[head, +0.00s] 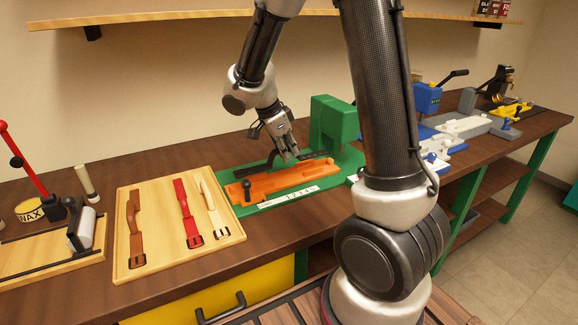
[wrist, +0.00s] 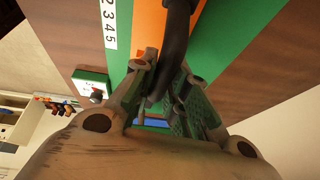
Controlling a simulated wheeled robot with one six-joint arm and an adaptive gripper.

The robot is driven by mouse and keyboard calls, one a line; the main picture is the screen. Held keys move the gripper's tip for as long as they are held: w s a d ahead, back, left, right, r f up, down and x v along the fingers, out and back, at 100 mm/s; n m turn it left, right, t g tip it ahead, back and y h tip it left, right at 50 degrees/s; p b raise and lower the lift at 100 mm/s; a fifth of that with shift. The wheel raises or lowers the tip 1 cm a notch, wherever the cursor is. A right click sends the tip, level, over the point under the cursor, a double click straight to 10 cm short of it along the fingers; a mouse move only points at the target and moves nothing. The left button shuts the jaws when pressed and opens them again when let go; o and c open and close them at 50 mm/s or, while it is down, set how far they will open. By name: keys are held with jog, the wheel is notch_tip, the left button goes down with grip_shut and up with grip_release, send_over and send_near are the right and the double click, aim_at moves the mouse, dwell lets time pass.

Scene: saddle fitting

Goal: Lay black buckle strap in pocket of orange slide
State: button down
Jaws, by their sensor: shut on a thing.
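My gripper (head: 288,155) is just above the orange slide (head: 268,186), shut on the black buckle strap (head: 314,155). The slide lies in a green press base.
A green press head (head: 333,122) stands close behind and right of my gripper. A black knob (head: 246,186) rises at the slide's left end. A wooden tray (head: 160,262) with brown, red and cream straps lies left. Blue and yellow presses stand farther right.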

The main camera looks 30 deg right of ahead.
jog(key=shift+f, duration=2.35)
jog(key=c, duration=1.4)
grip_release()
